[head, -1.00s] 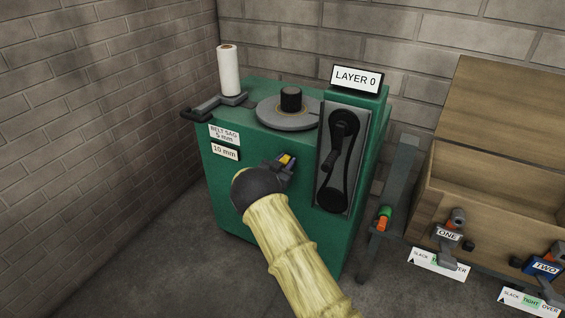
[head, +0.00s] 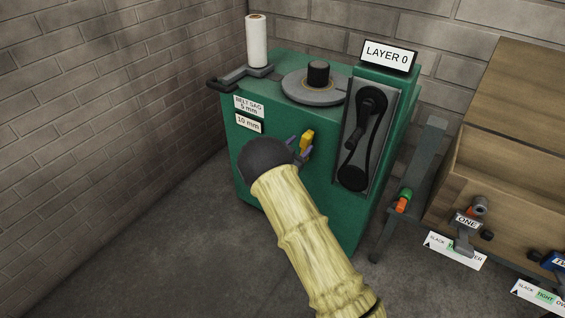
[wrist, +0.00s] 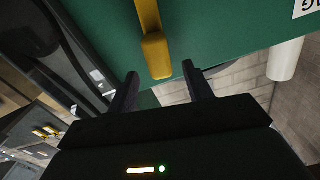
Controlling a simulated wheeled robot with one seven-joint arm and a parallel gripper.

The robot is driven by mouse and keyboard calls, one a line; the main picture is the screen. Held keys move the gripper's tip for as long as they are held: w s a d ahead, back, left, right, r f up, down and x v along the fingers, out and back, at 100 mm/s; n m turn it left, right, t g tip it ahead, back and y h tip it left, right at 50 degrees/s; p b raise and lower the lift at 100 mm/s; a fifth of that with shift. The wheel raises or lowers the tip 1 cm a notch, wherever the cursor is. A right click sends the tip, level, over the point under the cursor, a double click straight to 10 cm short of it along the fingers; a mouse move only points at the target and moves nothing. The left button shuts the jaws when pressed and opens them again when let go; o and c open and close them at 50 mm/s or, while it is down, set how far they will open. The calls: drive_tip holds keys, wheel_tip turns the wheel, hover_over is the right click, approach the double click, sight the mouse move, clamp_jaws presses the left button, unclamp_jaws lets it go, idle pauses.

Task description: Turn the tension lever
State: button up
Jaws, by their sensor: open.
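A yellow lever (head: 307,140) stands out from the front of the green machine (head: 265,165), below the turntable. It also shows in the wrist view (wrist: 155,50), hanging down with its rounded end near my fingertips. My gripper (head: 298,149) is open, with its fingers pointing at the lever. In the wrist view my gripper (wrist: 159,72) has one finger on each side of the lever's end, with a gap showing on both sides. The lever's base is out of the wrist view.
Labels "BELT SAG 5 mm" (head: 249,105) and "10 mm" (head: 249,123) are on the machine's front. A belt panel (head: 366,135) and a "LAYER 0" sign (head: 388,55) are to the right. A wooden crate (head: 490,165) stands further right. Open floor (head: 190,250) lies left.

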drive_tip(key=v, duration=1)
drive_tip(key=shift+s+a+p, duration=0.25)
drive_tip(key=shift+s+p, duration=0.1)
drive_tip(key=shift+p, duration=0.05)
drive_tip(key=s+d+r+n+g+y, duration=0.35)
drive_tip(key=d+r+y, duration=0.25)
drive_tip(key=y, duration=0.2)
drive_tip(key=s+d+r+n+g+y, duration=0.1)
drive_tip(key=s+d+n+g, duration=0.3)
drive_tip(key=s, duration=0.9)
drive_tip(key=s+d+r+n+g+y, duration=0.1)
drive_tip(key=s+d+g, duration=0.4)
drive_tip(key=s, duration=0.7)
drive_tip(key=w+p+v, duration=0.2)
drive_tip(key=p+v, duration=1)
drive_tip(key=w+r+p+v, duration=0.1)
drive_tip(key=w+p+v, duration=0.2)
drive_tip(key=p+v, duration=0.9)
drive_tip(key=shift+s+d+r+p, duration=0.15)
drive_tip(key=shift+s+r+p, duration=0.05)
drive_tip(key=shift+r+p, duration=0.2)
